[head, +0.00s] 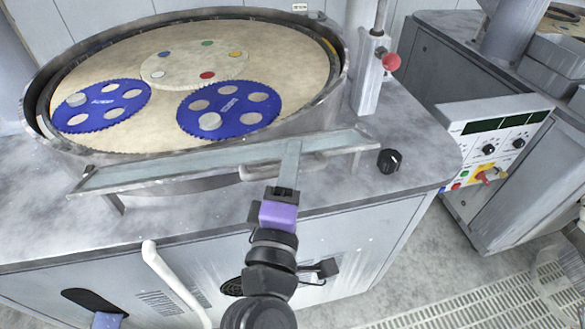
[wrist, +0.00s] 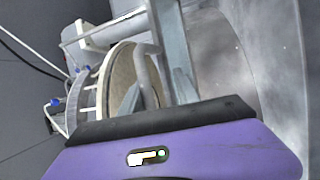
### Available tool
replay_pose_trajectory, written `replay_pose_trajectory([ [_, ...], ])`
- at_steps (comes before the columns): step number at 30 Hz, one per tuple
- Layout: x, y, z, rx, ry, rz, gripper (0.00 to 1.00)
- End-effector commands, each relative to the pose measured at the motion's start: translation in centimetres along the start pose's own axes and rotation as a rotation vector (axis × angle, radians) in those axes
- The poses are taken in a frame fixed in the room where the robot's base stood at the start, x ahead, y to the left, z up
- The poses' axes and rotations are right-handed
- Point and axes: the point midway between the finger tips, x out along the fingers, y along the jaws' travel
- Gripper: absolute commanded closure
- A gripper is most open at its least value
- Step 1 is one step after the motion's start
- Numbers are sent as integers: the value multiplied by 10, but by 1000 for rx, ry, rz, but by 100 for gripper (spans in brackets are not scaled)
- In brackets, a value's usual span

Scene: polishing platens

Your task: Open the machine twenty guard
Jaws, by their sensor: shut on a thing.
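The guard (head: 200,177) is a long, narrow, clear panel in a grey metal frame along the front of the round platen machine (head: 335,213). It is seen at a shallow angle, so I cannot tell its exact tilt. A curved handle (head: 255,174) is on its front; a handle also shows in the wrist view (wrist: 148,75). My gripper (head: 284,190), with a purple body, is at the guard's middle beside the right part of the handle. It is shut on the handle, though the contact itself is mostly hidden. The purple body also fills the bottom of the wrist view.
Two blue toothed discs (head: 228,103) and a pale disc lie on the beige platen (head: 150,128). A black knob (head: 389,161) and a post with a red ball (head: 391,62) stand to the right. A control panel (head: 490,150) is farther right. A white curved pipe (head: 165,275) is front left.

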Motion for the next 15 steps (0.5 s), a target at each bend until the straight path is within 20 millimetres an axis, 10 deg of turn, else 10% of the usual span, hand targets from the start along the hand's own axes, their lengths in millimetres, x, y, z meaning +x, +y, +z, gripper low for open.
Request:
replay_pose_trajectory([
  [5,4,6,0,6,3,16,100],
  [6,4,6,0,5,2,16,66],
  [15,2,2,0,3,2,9,66],
])
